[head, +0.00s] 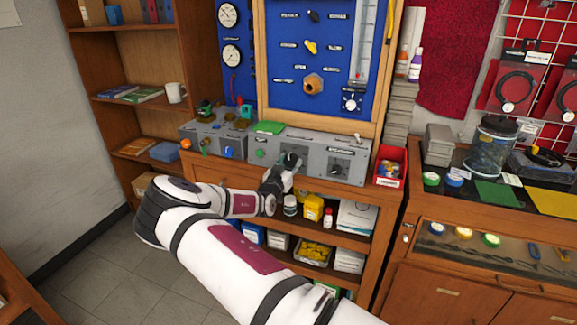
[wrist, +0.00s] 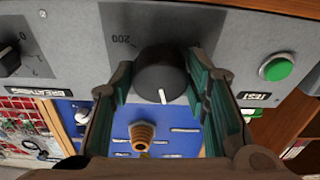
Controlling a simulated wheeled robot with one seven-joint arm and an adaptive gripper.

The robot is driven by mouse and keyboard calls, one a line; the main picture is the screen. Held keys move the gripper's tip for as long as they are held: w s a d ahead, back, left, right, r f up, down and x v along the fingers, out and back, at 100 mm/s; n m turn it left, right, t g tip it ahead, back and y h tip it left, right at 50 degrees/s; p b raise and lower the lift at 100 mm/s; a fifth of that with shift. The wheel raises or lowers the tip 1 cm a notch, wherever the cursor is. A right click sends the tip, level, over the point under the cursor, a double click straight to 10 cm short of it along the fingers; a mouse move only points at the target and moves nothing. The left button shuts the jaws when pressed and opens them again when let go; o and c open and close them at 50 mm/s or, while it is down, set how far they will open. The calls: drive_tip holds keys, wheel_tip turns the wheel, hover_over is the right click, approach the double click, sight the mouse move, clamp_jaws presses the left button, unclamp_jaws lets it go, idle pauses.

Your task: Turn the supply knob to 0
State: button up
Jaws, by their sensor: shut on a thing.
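My gripper (wrist: 158,80) has its two green-padded fingers on either side of a round black knob (wrist: 160,72) on the grey panel and is shut on it. The knob's white pointer line points down in the wrist view, away from the "200" mark at its upper left. In the head view my gripper (head: 284,170) is at the front of the grey bench unit (head: 315,160), hiding most of the knob.
A green button (wrist: 279,68) marked TEST is right of the knob in the wrist view; another black knob (wrist: 8,58), by a BREATHING label, is at the left. In the head view a red bin (head: 388,166) stands right of the unit, and shelves with bottles lie below.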

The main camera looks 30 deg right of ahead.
drive_tip(key=n+t+y+b, duration=0.1)
drive_tip(key=n+b, duration=0.1)
drive_tip(key=n, duration=0.4)
drive_tip(key=shift+s+n, duration=0.1)
drive_tip(key=shift+n, duration=0.2)
drive_tip(key=n, duration=0.3)
drive_tip(key=n+y, duration=0.1)
drive_tip(key=n, duration=0.2)
drive_tip(key=shift+d+r+y+b, duration=0.1)
drive_tip(key=shift+y+b, duration=0.2)
drive_tip(key=n+y, duration=0.1)
drive_tip(key=n, duration=0.4)
drive_tip(key=shift+r+n, duration=0.15)
drive_tip(key=shift+n, duration=0.25)
drive_tip(key=shift+n+g+y+p, duration=0.4)
drive_tip(key=shift+n+g, duration=0.1)
drive_tip(key=shift+n, duration=1.6)
drive_tip(key=o, duration=1.2)
drive_tip(key=v, duration=1.2)
